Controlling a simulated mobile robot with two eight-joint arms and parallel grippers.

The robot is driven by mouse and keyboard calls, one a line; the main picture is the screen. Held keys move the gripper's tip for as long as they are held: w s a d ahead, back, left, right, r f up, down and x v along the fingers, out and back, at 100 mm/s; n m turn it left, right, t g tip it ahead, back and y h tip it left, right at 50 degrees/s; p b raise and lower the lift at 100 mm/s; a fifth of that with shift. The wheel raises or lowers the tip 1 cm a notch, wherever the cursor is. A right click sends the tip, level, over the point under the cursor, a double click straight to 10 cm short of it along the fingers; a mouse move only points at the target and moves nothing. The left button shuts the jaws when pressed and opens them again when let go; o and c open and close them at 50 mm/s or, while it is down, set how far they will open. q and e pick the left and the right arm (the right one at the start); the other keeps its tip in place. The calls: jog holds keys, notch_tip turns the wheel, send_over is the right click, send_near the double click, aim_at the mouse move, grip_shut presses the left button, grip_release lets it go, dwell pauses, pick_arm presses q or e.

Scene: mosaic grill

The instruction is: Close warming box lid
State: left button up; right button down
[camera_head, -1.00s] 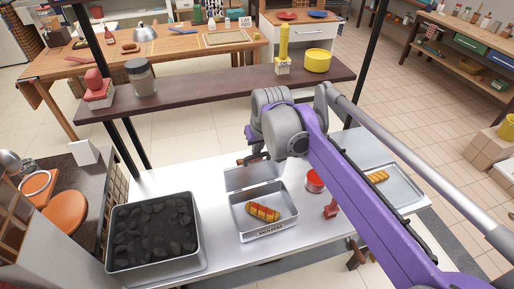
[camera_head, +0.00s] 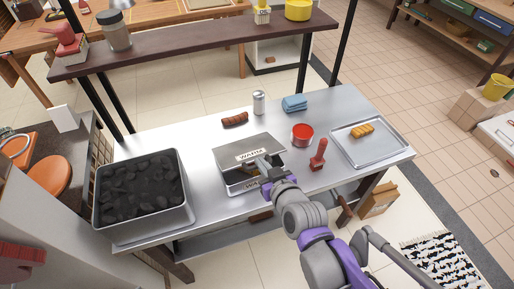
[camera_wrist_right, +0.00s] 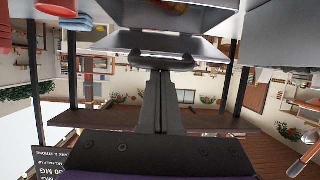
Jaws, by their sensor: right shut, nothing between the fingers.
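The silver warming box (camera_head: 238,188) stands on the steel table. Its lid (camera_head: 238,142) leans forward over the box, partly lowered, with a gap at the front. The box's inside is mostly hidden by the lid and my right arm. My right gripper (camera_head: 262,163) is shut and empty at the lid's front edge, next to its label; whether it touches the lid is unclear. The right wrist view, which looks upside down, shows the closed fingers (camera_wrist_right: 160,64) just by grey metal panels. My left gripper is not in view.
A charcoal grill box (camera_head: 145,235) stands left. A dark shelf (camera_head: 190,45) spans the back.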

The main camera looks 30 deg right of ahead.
jog(key=f+b, duration=0.1)
jog(key=f, duration=0.1)
jog(key=s+f+b, duration=0.1)
jog(key=f, duration=0.2)
jog(key=s+f+b, duration=0.1)
jog(key=f, duration=0.1)
jog(key=shift+s+a+f+b, duration=0.2)
jog(key=shift+f+b, duration=0.1)
jog(key=shift+b, duration=0.05)
jog(key=shift+s+a+f, duration=0.1)
jog(key=shift+s+f, duration=0.1)
jog(key=shift+f, duration=0.15)
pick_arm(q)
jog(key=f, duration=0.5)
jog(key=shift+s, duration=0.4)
pick_arm(e)
jog(key=shift+w+f, duration=0.1)
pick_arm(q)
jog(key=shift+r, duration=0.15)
pick_arm(e)
jog(key=shift+w, duration=0.1)
